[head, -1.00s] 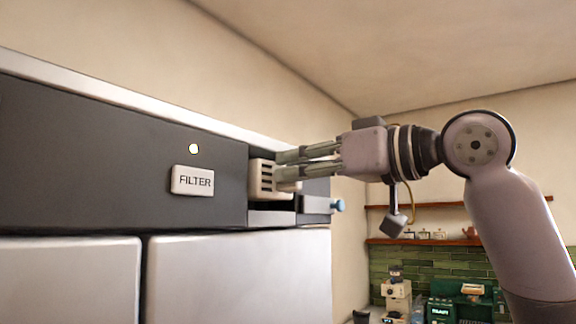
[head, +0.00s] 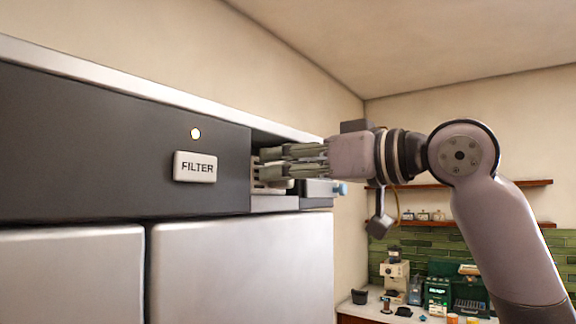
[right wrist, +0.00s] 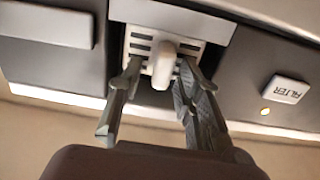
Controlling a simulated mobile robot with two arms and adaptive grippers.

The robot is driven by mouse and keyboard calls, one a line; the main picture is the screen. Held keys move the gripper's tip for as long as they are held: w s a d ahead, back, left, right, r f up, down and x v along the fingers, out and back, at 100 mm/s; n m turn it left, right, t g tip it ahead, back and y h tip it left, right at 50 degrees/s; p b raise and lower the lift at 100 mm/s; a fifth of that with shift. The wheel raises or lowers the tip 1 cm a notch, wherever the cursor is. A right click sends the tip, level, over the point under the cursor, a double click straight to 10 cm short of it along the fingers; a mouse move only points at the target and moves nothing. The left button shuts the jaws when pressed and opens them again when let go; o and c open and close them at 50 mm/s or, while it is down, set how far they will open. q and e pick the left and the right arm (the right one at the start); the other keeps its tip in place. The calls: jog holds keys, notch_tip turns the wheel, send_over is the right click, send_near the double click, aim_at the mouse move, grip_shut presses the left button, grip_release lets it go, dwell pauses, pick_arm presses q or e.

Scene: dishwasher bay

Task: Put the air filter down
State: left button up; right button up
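The air filter (right wrist: 138,43) is a white slotted block with a rounded white handle (right wrist: 163,66). It sits in the open slot at the right end of the dark panel (head: 100,150). In the head view only part of the filter (head: 262,174) shows behind my fingers. My right gripper (head: 272,162) reaches in from the right. In the right wrist view its fingers (right wrist: 158,75) stand either side of the handle, with a gap visible at least on the left. My left gripper is in neither view.
A FILTER label (head: 195,167) and a small lamp (head: 196,133) are left of the slot. A grey block with a blue knob (head: 341,189) is at its right. Pale doors (head: 240,270) lie below. A counter with a coffee machine (head: 396,276) stands behind at right.

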jog(key=shift+d+r, duration=0.1)
jog(key=shift+r, duration=0.05)
jog(key=shift+s+d, duration=0.15)
jog(key=b+v, duration=0.5)
jog(key=v, duration=0.6)
jog(key=shift+s+d+b, duration=0.2)
jog(key=shift+b, duration=0.1)
